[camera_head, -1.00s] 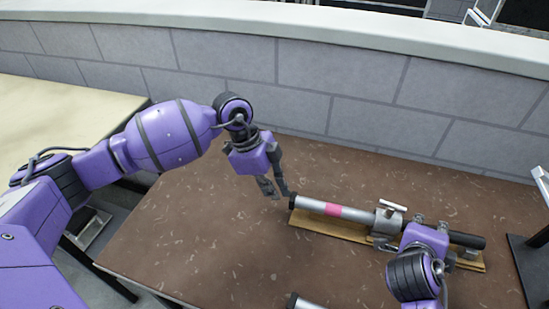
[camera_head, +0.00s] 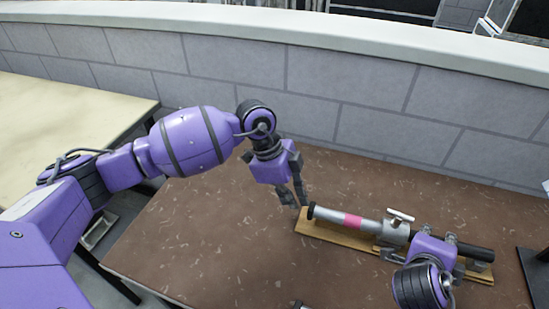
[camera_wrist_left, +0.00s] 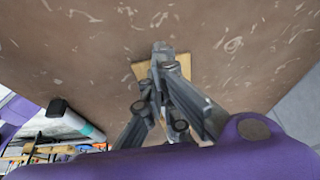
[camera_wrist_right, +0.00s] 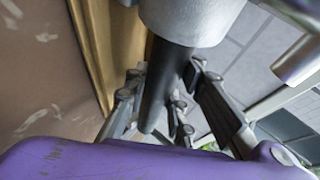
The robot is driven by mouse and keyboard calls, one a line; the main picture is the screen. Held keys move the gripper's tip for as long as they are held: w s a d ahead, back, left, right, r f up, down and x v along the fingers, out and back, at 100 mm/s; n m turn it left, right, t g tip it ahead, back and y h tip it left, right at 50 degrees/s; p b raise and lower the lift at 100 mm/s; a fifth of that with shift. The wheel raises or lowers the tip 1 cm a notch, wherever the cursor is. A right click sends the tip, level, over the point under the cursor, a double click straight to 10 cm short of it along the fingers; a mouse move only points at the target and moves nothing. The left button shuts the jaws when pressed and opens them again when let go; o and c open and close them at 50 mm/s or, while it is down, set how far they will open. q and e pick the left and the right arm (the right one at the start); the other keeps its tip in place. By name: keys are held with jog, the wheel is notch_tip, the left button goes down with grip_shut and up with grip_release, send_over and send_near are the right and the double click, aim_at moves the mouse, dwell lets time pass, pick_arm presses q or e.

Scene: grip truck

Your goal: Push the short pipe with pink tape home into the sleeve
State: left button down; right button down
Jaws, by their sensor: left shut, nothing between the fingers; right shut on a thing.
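The short silver pipe with pink tape (camera_head: 353,221) lies along a wooden board, its black-capped left end outward and its right end inside the wider silver sleeve (camera_head: 392,233). Bare pipe shows between the tape and the sleeve's mouth. My left gripper (camera_head: 299,205) is shut and empty, its tips at the pipe's black cap; contact is hard to tell. The left wrist view shows the closed fingertips (camera_wrist_left: 163,50) over the board's end, hiding the pipe. My right gripper (camera_wrist_right: 160,100) is shut on the black rod (camera_wrist_right: 168,75) beyond the sleeve (camera_wrist_right: 190,18).
The wooden board (camera_head: 325,233) lies on the brown table (camera_head: 220,240). A small T-handle (camera_head: 401,215) stands up from the sleeve. A grey block wall (camera_head: 330,110) runs behind the table. A dark stand (camera_head: 535,275) is at the right. The table's left part is clear.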

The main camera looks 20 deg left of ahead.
pick_arm(q)
jog(key=shift+r, duration=0.15)
jog(key=shift+a+r, duration=0.5)
jog(key=shift+a, duration=0.2)
jog(key=shift+a+r, duration=0.45)
jog(key=shift+a, duration=0.25)
notch_tip(320, 180, up, 7)
pick_arm(e)
jog(key=c, duration=1.4)
grip_release()
jog(key=shift+o, duration=0.3)
jog(key=shift+o, duration=1.1)
pick_arm(q)
jog(key=shift+r, duration=0.1)
pick_arm(e)
jog(key=shift+s, duration=0.1)
pick_arm(q)
jog(key=shift+t, duration=0.3)
jog(key=shift+w+r+p, duration=0.15)
jog(key=shift+r+p, duration=0.35)
jog(key=shift+r, duration=0.55)
jog(key=shift+w+r+p, duration=0.1)
jog(key=shift+r+p, duration=0.4)
jog(key=shift+r, duration=0.55)
pick_arm(e)
jog(key=shift+v, duration=2.45)
